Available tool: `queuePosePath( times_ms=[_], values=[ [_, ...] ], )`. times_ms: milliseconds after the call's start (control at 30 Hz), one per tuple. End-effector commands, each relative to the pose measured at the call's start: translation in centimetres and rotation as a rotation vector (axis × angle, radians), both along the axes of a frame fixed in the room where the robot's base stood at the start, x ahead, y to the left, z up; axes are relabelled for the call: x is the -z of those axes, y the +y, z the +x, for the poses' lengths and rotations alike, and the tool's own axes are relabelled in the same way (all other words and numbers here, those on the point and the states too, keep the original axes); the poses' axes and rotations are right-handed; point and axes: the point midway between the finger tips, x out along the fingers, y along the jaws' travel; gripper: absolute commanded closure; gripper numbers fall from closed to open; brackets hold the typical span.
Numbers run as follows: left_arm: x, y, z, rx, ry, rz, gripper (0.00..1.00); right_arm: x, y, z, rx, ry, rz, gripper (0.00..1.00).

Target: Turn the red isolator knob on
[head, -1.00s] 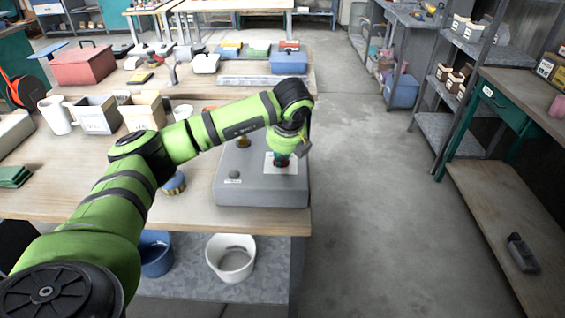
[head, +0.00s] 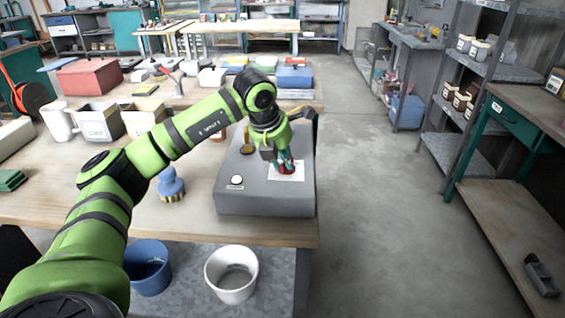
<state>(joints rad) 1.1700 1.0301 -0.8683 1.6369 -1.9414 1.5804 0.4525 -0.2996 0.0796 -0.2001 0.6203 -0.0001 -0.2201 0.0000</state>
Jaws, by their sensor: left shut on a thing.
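The red isolator knob (head: 287,169) sits on a white plate (head: 292,175) on top of a grey box (head: 240,203). The box stands at the right front of the wooden bench. My left gripper (head: 286,164) points down over the knob and is shut on it. Its fingers hide part of the knob, so its turn angle cannot be read. My right gripper is not in view.
A blue-handled brush (head: 171,186) stands on the bench left of the box. White and grey bins (head: 97,123) and a mug (head: 57,121) stand further left. A blue pot (head: 148,268) and a white pot (head: 231,274) are on the lower shelf. The floor to the right is clear.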

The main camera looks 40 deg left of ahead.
Motion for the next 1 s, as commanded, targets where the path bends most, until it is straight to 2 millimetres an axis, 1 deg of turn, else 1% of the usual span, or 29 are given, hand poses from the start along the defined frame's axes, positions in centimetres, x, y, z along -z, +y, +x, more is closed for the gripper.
queuePosePath(
  times_ms=[33, 300, 867, 900, 933, 1000],
  values=[
    [-0.25, 0.23, 0.15, 0.021, -0.009, 0.000, 1.00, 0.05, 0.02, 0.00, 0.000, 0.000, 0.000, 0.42],
    [-0.33, 0.34, 0.23, 0.120, -0.010, 0.000, 1.00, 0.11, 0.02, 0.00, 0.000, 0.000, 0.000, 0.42],
    [-0.37, 0.32, 0.28, 0.149, -0.012, 0.002, 1.00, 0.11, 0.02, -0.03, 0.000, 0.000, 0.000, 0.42],
    [-0.37, 0.32, 0.27, 0.149, -0.011, 0.002, 0.64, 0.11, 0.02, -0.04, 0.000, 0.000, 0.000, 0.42],
    [-0.37, 0.31, 0.26, 0.149, -0.011, 0.002, 0.56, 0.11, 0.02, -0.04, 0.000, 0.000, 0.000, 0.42],
    [-0.30, 0.29, 0.24, 0.149, -0.009, 0.001, 0.56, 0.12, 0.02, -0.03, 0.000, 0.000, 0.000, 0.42]
  ],
)
